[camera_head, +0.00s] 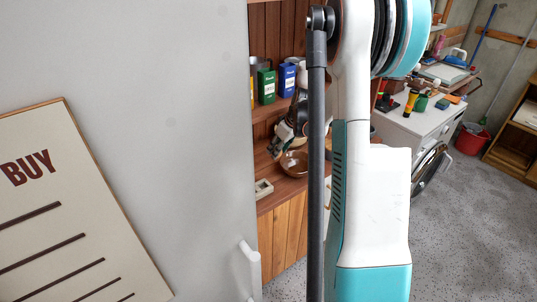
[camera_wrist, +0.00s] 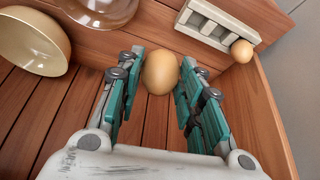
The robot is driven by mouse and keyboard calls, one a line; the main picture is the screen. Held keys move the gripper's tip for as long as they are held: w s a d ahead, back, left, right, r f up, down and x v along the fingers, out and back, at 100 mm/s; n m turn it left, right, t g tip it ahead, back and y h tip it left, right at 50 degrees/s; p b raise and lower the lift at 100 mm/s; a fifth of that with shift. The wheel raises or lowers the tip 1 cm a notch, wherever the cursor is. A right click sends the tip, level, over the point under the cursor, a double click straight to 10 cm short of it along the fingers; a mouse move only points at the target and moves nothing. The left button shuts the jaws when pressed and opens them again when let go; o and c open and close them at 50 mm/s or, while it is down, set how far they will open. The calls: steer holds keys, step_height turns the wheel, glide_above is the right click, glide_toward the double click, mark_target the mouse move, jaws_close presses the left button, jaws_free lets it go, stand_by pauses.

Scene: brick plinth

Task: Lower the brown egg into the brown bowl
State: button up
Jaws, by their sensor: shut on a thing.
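The brown egg (camera_wrist: 160,76) is between the two teal fingers of my gripper (camera_wrist: 161,66) in the wrist view, and the gripper is shut on it. A see-through brownish bowl (camera_wrist: 100,12) is beyond the egg at the top left, cut off by the frame edge. A brown bowl (camera_head: 294,163) also shows on the wooden shelf in the head view, just below my gripper (camera_head: 284,136). The egg cannot be made out in the head view. The egg is not in a bowl; its exact height is hard to tell.
A cream bowl (camera_wrist: 32,42) is at the left in the wrist view. A pale slotted holder (camera_wrist: 219,24) lies at the upper right, with another egg (camera_wrist: 242,51) by its end. Blue (camera_head: 287,80) and green (camera_head: 266,86) boxes stand on the upper shelf. A grey panel (camera_head: 180,110) borders the left.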

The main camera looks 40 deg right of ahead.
steer(key=s+d+f+b, duration=0.2)
steer(key=d+f+b, duration=0.1)
steer(key=d, duration=0.8)
steer(key=shift+d+f, duration=0.4)
steer(key=shift+f, duration=0.15)
steer(key=shift+w, duration=0.1)
steer(key=shift+w, duration=0.2)
steer(key=shift+b, duration=0.3)
steer(key=shift+f+b, duration=1.7)
steer(key=shift+f, duration=1)
steer(key=shift+f+b, duration=0.9)
steer(key=shift+f, duration=0.5)
